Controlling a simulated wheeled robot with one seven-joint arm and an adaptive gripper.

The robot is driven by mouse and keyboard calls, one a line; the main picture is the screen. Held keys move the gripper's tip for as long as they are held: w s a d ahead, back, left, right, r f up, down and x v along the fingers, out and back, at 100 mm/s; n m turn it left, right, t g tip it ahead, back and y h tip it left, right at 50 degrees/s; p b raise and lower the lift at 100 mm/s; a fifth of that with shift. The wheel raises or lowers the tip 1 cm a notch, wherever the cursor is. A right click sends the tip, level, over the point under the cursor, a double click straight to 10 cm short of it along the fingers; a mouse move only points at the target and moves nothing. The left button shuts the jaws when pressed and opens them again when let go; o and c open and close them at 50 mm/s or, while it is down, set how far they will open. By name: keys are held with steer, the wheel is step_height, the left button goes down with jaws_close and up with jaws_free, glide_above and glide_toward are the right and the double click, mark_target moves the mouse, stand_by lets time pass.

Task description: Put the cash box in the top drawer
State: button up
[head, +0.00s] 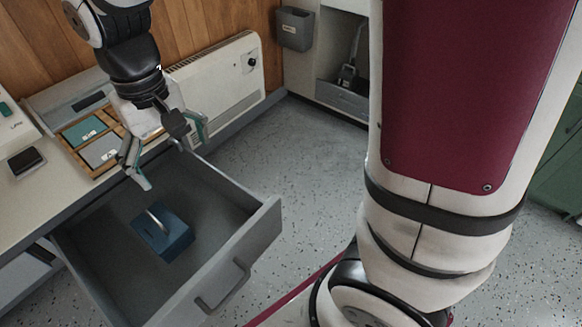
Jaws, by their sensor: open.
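The blue cash box (158,241) lies inside the pulled-out grey drawer (262,217), on its floor. A pale handle shows on its top. The drawer hangs open below the counter, with its own handle on the front panel. My gripper (168,163) is above the back part of the drawer, its fingers spread apart and empty. It is higher than the cash box and apart from it.
A counter (20,206) at the left carries a wooden tray (72,130) with teal and grey items and a small black pad (26,161). A white heater (218,88) stands by the wood wall. Speckled floor (310,165) is clear right of the drawer.

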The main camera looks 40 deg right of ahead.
steer(key=s+d+r, duration=0.2)
steer(key=s+d, duration=0.2)
steer(key=s, duration=0.4)
steer(key=s+d+r+m, duration=0.1)
steer(key=s+d, duration=0.3)
steer(key=s, duration=0.4)
steer(key=s+d+r+m, duration=0.1)
steer(key=s+d+r, duration=0.3)
steer(key=s, duration=0.4)
steer(key=shift+d, duration=0.6)
steer(key=shift+t, duration=0.3)
